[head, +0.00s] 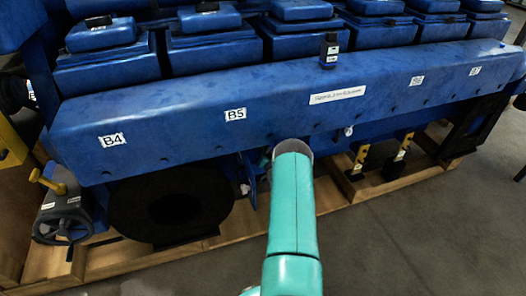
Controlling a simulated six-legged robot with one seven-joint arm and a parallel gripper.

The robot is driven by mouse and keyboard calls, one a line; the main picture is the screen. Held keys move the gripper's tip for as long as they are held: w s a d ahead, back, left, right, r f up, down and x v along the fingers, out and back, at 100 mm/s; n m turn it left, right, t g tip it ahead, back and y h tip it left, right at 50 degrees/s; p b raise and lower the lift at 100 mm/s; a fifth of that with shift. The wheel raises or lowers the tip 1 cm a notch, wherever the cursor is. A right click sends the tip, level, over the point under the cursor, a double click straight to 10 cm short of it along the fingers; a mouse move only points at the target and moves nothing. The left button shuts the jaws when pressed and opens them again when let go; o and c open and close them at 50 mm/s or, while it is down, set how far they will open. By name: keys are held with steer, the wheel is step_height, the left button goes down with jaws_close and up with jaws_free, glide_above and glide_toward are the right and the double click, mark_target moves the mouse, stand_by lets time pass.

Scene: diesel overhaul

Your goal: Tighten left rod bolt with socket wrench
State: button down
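The blue diesel engine (200,95) fills the upper part of the head view, with a long ledge labelled B4 and B5 along its side. My teal arm reaches up from the bottom centre towards the engine's lower side, under the ledge. My gripper does not show; the arm link covers whatever lies behind it. I cannot make out the left rod bolt or the socket wrench anywhere in this view.
A wooden pallet frame (225,240) runs under the engine. A dark round opening or disc (172,203) is at lower left, with a handwheel (63,222) beside it. Yellow-and-black upright parts (400,155) stand at right. Grey floor (430,240) is clear at lower right.

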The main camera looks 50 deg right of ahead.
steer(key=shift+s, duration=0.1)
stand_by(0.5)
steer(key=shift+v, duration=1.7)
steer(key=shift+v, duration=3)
